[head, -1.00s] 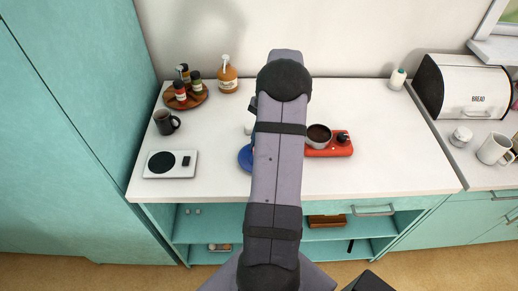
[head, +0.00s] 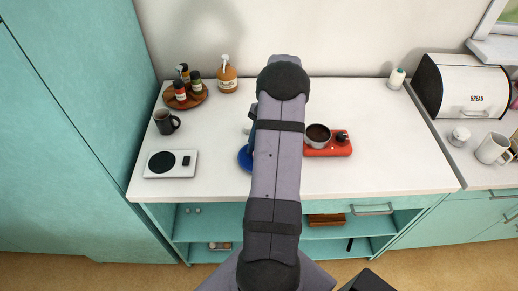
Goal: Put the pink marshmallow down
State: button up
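No pink marshmallow shows in the head view; my arm hides the middle of the counter. My gripper is hidden behind my own arm, so its fingers and anything in them cannot be seen. A blue round dish (head: 244,159) shows in part at the arm's left edge. A small pale thing (head: 247,130) shows just above the dish, mostly covered by my arm.
A red hot plate (head: 340,150) with a pot (head: 317,137) stands right of my arm. A white scale (head: 180,172), a dark mug (head: 165,122) and a wooden tray (head: 198,99) with jars are at left.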

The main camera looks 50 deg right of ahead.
jog(key=shift+r, duration=0.1)
jog(key=b+v, duration=0.3)
jog(key=v, duration=0.9)
jog(key=shift+a+r, duration=0.1)
